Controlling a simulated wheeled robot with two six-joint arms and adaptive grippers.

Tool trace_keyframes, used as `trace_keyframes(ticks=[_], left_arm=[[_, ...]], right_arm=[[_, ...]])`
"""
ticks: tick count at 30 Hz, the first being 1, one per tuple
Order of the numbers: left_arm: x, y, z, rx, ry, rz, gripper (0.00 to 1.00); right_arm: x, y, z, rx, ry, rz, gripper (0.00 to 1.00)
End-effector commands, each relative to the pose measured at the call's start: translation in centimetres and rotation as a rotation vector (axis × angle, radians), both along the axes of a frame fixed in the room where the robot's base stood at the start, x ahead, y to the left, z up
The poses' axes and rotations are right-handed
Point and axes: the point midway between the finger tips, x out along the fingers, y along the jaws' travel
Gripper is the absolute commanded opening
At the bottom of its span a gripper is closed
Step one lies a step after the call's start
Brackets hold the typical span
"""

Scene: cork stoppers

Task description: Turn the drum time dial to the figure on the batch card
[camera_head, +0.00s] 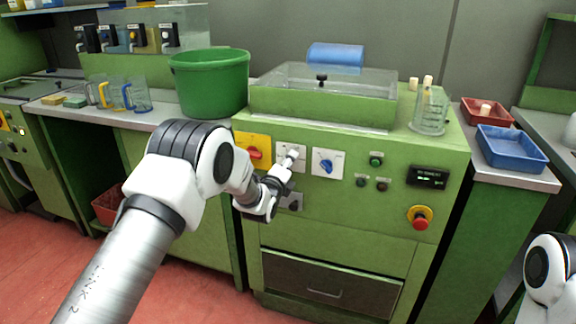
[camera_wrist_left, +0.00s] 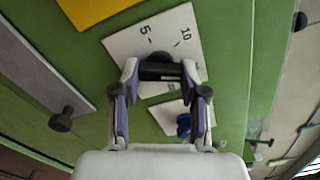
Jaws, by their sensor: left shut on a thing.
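My left gripper (camera_head: 288,160) is at the middle dial on the front of the green machine. In the left wrist view its fingers (camera_wrist_left: 160,72) are shut on a dark dial knob (camera_wrist_left: 160,71), one on each side. The knob's white plate (camera_wrist_left: 125,43) shows the figures 5 and 10; the other marks are hidden or too small to read. The same plate shows in the head view (camera_head: 302,150), partly covered by my gripper. The knob's pointer setting cannot be read. I cannot make out a batch card. My right gripper is out of view.
A blue knob (camera_head: 326,164) sits on a white plate to the right, and a red-orange switch (camera_head: 254,153) on a yellow plate to the left. Farther right are small buttons, a dark display (camera_head: 428,177) and a red emergency button (camera_head: 420,222). A green tub (camera_head: 208,85) stands at the back left.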

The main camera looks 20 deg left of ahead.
Motion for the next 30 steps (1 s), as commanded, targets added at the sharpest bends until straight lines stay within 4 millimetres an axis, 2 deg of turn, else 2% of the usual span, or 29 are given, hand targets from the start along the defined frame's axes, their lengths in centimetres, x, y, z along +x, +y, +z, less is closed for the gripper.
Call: trace_keyframes(ticks=[9, 22, 23, 24, 25, 30], left_arm=[[-0.05, -0.05, -0.22, 0.097, 0.000, -0.002, 0.09], [-0.06, -0.06, -0.26, 0.107, 0.001, -0.002, 0.09], [-0.06, -0.06, -0.27, 0.107, 0.001, -0.002, 0.50], [-0.06, -0.06, -0.26, 0.107, 0.001, -0.002, 0.65], [-0.06, -0.06, -0.26, 0.106, 0.000, -0.001, 0.69], [-0.04, -0.02, -0.16, 0.106, -0.001, -0.001, 0.69]], right_arm=[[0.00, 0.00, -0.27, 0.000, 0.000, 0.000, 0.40], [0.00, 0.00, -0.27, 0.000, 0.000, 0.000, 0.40], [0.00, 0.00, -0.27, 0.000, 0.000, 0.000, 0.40], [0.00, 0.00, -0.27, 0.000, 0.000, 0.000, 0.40], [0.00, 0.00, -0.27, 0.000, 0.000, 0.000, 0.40], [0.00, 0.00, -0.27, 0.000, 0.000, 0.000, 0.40]])
